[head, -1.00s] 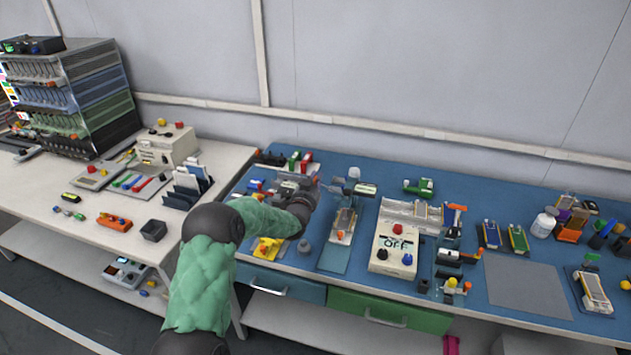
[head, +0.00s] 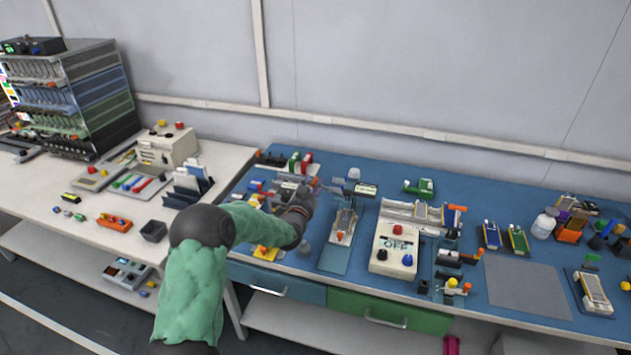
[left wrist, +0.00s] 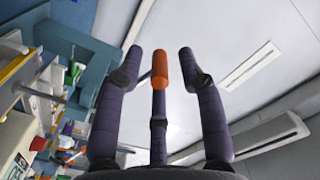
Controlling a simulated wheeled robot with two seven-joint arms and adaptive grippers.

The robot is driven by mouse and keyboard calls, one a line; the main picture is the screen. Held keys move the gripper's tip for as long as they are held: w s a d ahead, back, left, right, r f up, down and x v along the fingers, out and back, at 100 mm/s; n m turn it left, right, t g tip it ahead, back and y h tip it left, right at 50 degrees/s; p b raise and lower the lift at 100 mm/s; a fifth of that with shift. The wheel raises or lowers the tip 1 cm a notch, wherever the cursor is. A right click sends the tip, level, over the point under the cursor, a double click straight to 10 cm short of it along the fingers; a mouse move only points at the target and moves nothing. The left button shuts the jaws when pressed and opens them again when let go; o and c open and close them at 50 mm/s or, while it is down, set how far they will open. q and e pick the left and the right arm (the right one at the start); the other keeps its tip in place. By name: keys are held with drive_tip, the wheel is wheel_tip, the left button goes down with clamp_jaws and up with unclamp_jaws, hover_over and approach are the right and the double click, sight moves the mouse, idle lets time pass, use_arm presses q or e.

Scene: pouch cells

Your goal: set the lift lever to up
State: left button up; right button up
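An orange cylindrical grip (left wrist: 160,68), which looks like the lever's handle, shows in the left wrist view at the end of a thin grey rod. It appears between the two outer fingers of my left gripper (left wrist: 160,75), in front of the middle finger. The fingers stand wide apart; I cannot tell whether any touches the grip. In the head view my left gripper (head: 303,203) is over the left part of the blue bench, partly hidden by its own wrist. The lever cannot be made out clearly there. My right gripper is not in view.
A white control box (head: 393,248) marked OFF stands right of the gripper on the blue bench (head: 455,185). A grey mat (head: 525,288) is bare.

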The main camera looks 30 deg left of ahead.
use_arm(q)
drive_tip(key=v, duration=0.8)
drive_tip(key=shift+s, duration=0.25)
